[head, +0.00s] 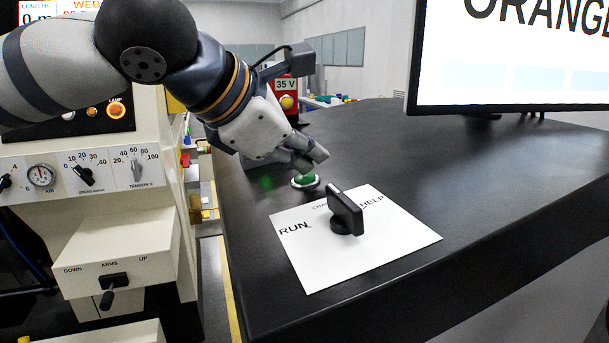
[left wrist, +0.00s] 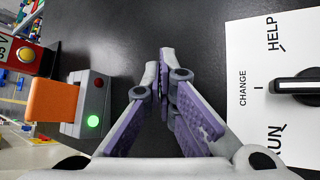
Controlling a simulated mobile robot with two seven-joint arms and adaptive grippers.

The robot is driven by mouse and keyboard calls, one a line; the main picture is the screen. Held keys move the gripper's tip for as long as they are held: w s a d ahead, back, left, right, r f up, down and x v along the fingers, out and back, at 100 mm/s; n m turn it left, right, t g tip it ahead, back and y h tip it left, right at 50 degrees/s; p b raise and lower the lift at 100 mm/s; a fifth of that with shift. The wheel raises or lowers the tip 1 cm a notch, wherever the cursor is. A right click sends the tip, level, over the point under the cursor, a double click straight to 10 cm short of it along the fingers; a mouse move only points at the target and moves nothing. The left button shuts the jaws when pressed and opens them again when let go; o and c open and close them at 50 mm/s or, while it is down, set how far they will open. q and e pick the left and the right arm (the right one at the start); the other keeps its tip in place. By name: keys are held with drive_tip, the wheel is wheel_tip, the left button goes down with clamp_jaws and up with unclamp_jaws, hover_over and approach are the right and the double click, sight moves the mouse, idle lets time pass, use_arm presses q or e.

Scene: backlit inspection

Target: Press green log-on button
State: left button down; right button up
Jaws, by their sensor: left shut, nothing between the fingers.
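The green button (head: 305,181) sits in a pale round collar on the black desk, just behind the white sheet. My left gripper (head: 314,160) is shut and empty, with its fingertips just above the button in the head view. I cannot tell whether they touch it. In the left wrist view the shut fingers (left wrist: 159,66) meet over the dark desk top, and the green button is not visible there. My right gripper is not in view.
The white sheet (head: 390,245) carries a black rotary switch (head: 345,212) close to the button. A grey box (left wrist: 91,103) with a lit green lamp and an orange card (left wrist: 52,100) stands beside my fingers. A monitor (head: 515,55) stands behind. A machine panel (head: 80,175) is at left.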

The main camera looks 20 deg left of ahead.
use_arm(q)
drive_tip(key=shift+r, duration=0.5)
drive_tip(key=shift+s+a+r, duration=0.1)
drive_tip(key=shift+a+r, duration=0.05)
drive_tip(key=shift+r, duration=0.65)
drive_tip(key=shift+s+a+r, duration=0.1)
drive_tip(key=shift+r, duration=0.75)
drive_tip(key=shift+s+a+r, duration=0.1)
drive_tip(key=shift+a+r, duration=0.05)
drive_tip(key=shift+r, duration=0.65)
